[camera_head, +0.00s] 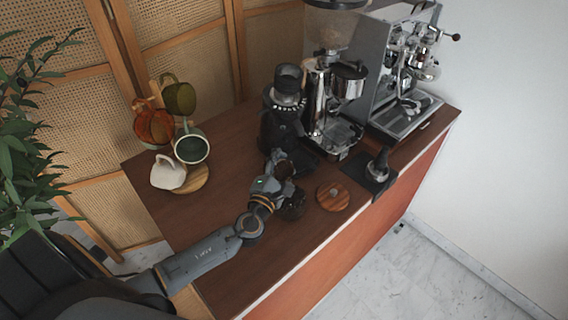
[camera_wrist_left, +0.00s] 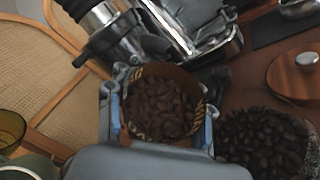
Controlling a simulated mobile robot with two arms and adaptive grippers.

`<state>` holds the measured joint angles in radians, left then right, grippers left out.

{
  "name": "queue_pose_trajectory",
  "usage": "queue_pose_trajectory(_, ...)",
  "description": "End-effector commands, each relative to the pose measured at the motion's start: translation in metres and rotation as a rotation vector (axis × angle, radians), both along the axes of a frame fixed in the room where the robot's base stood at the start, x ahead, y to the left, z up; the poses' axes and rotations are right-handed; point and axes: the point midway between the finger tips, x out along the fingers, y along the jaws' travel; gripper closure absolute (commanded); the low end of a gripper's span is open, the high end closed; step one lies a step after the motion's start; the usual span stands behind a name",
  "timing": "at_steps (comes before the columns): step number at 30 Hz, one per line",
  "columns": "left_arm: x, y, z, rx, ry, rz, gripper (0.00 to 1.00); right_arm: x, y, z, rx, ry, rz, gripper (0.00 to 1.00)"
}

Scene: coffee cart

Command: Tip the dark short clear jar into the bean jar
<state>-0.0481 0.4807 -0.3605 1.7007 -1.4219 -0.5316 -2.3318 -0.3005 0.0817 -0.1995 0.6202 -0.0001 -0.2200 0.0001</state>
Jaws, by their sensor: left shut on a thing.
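My left gripper (camera_head: 278,160) is shut on a short jar of brown coffee beans (camera_wrist_left: 158,106), held between its two fingers. In the left wrist view the jar has a patterned rim, and the beans are inside it. In the head view the held jar (camera_head: 285,170) is partly hidden by the gripper. The bean jar (camera_wrist_left: 265,142), open and full of darker beans, stands on the counter just beside and below the held jar. It also shows in the head view (camera_head: 293,207), partly behind my left wrist. My right gripper is not in view.
A round wooden lid (camera_head: 333,196) with a knob lies right of the bean jar. A grinder (camera_head: 283,115) and an espresso machine (camera_head: 395,75) stand behind. A tamper (camera_head: 378,165) sits on a dark mat.

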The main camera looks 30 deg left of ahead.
Motion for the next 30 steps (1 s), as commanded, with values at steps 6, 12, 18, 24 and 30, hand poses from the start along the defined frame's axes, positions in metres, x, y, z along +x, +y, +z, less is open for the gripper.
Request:
queue_pose_trajectory(6, 0.0, -0.002, 0.005, 0.089, -0.036, 0.0, 0.99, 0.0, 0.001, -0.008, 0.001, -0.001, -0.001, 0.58)
queue_pose_trajectory(12, -0.001, -0.003, 0.01, 0.174, -0.068, 0.0, 0.99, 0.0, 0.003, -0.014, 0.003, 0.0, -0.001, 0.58)
queue_pose_trajectory(18, -0.002, -0.006, 0.014, 0.257, -0.098, -0.001, 0.99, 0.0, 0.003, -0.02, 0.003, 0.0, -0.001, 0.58)
queue_pose_trajectory(24, -0.002, -0.009, 0.018, 0.342, -0.129, -0.001, 0.99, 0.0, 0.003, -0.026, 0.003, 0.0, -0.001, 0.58)
queue_pose_trajectory(30, -0.003, -0.011, 0.022, 0.427, -0.159, -0.001, 0.99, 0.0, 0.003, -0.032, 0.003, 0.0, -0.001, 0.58)
